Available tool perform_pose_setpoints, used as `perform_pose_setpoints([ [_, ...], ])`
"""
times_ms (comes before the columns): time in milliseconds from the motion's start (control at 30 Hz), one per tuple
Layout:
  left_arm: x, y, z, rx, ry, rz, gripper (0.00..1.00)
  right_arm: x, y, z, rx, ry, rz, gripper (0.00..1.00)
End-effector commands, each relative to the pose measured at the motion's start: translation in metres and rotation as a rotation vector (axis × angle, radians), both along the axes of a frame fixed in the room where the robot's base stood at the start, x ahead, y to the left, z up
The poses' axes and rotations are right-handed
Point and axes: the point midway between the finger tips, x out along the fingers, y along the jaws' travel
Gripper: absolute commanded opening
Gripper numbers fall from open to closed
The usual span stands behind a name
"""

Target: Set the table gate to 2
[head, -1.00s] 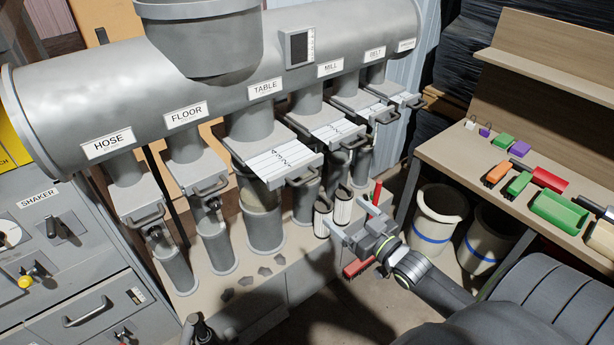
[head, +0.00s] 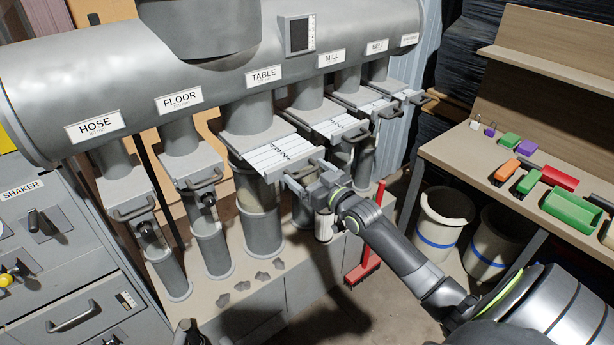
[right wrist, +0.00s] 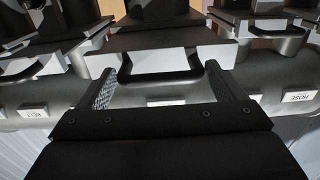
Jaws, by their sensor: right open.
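The TABLE gate is a pale plate (head: 268,152) with ruled lines and small dark digits. It stands pulled out beneath the TABLE label (head: 264,75) on the big grey duct. My right gripper (head: 304,174) is open at the gate's front end and covers its handle in the head view. In the right wrist view, a dark loop handle (right wrist: 160,77) lies between the two spread fingers of my right gripper (right wrist: 158,80), with gaps at both sides. I cannot tell which digit the gate's edge lines up with. My left gripper is not seen.
The MILL gate (head: 335,124) is close on the right, also pulled out. The FLOOR gate (head: 190,166) and HOSE gate (head: 125,190) are on the left. A red brush (head: 362,270) stands below my right arm. A bench (head: 470,165) with coloured tools is at right.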

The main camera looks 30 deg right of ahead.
Motion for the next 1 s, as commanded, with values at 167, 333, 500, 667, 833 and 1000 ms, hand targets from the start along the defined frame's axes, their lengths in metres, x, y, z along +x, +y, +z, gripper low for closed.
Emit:
perform_pose_setpoints([
  [167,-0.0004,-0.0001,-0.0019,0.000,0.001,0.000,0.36,0.0074,0.0009,0.0000,0.000,0.000,0.000,0.89],
  [333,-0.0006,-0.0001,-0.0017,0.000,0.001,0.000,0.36,0.0077,0.0009,0.0002,0.000,0.000,0.000,0.89],
  [500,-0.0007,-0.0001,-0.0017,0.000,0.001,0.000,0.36,0.0074,0.0008,0.0000,0.000,0.000,0.000,0.76],
  [667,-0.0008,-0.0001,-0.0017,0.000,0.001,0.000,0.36,0.0073,0.0007,0.0000,0.000,0.000,0.000,0.55],
  [833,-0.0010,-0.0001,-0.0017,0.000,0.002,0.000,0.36,0.0072,0.0007,-0.0001,-0.001,0.000,0.000,0.33],
  [1000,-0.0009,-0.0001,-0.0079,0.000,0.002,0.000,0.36,0.0129,0.0011,-0.0022,-0.001,-0.002,0.000,0.31],
])
